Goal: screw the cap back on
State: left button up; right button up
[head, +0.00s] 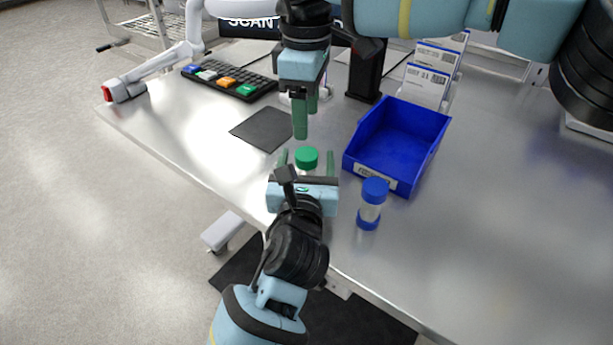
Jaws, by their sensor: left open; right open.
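A green cap (307,155) sits at the top of a small container standing on the metal table. Most of the container's body is hidden behind my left gripper. I cannot tell whether the cap is threaded on or just resting there. My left gripper (307,161) is open, with one green finger on each side of the capped container. My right gripper (306,118) is open and empty, pointing down above the table, beyond the green cap in the picture and slightly higher up.
A clear vial with a blue cap (374,190) stands upright to the right. A blue bin (407,125) is behind it. A dark square mat (263,129) and a keyboard with coloured keys (229,83) lie to the left. The table's front edge is close by; its right side is clear.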

pick_arm(q)
grip_shut()
dwell(0.3)
